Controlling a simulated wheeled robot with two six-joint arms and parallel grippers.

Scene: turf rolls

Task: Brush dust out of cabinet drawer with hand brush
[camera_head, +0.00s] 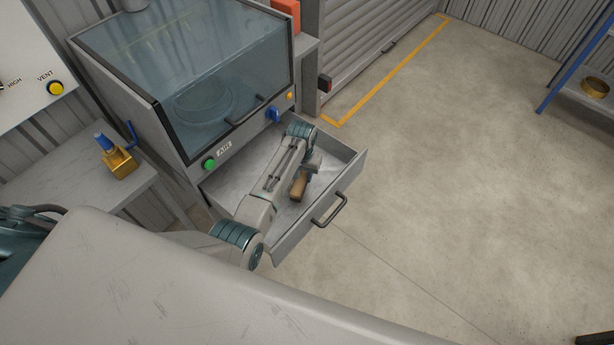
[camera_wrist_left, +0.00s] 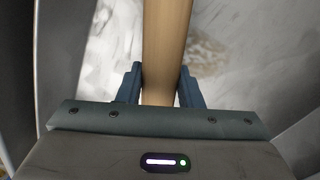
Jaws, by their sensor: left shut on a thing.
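The cabinet drawer (camera_head: 352,178) is pulled out below the glass-fronted cabinet (camera_head: 180,70). My left arm reaches down into it. My left gripper (camera_head: 306,168) is inside the drawer's outline, and in the left wrist view (camera_wrist_left: 162,85) its two dark fingers are shut on the wooden handle of the hand brush (camera_wrist_left: 167,40). The brush's brown wooden part (camera_head: 298,185) also shows in the head view. Its bristles are not visible. A brownish patch of dust (camera_wrist_left: 207,55) lies on the pale drawer floor right of the handle. My right gripper is not in view.
A side bench (camera_head: 90,205) at left holds a brass-coloured block with a blue top (camera_head: 117,160). A shelf at far right holds a brass-coloured ring (camera_head: 595,87). The concrete floor right of the drawer is clear. A grey surface fills the lower foreground.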

